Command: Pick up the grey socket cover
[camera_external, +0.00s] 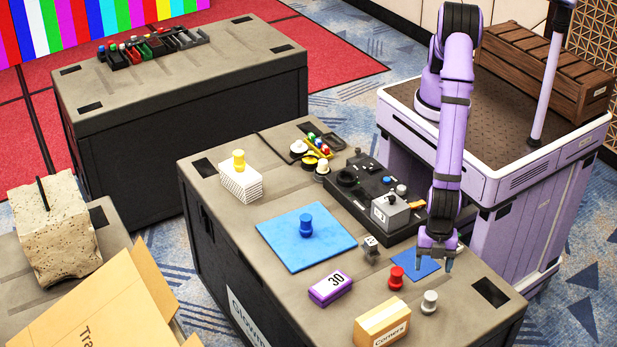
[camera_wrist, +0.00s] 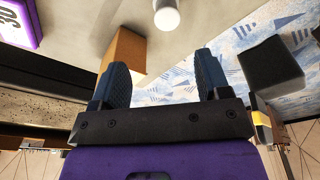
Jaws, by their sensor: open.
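A grey box-like piece (camera_external: 390,214), which looks like the grey socket cover, sits on the black panel (camera_external: 345,190) on the near case. It has a pale label on its front and a small knob on top. My gripper (camera_external: 434,264) is open and empty, to the right of and nearer the camera than the grey piece, over the small blue square (camera_external: 416,266). In the wrist view its two fingers (camera_wrist: 162,68) stand wide apart with nothing between them. The grey piece cannot be made out in the wrist view.
A red peg (camera_external: 396,278), a pale grey peg (camera_external: 429,302), a tan Corners box (camera_external: 382,322), a purple box marked 30 (camera_external: 330,288) and a die (camera_external: 371,245) stand near my gripper. A blue mat (camera_external: 290,250) with a blue peg (camera_external: 306,226) lies farther left.

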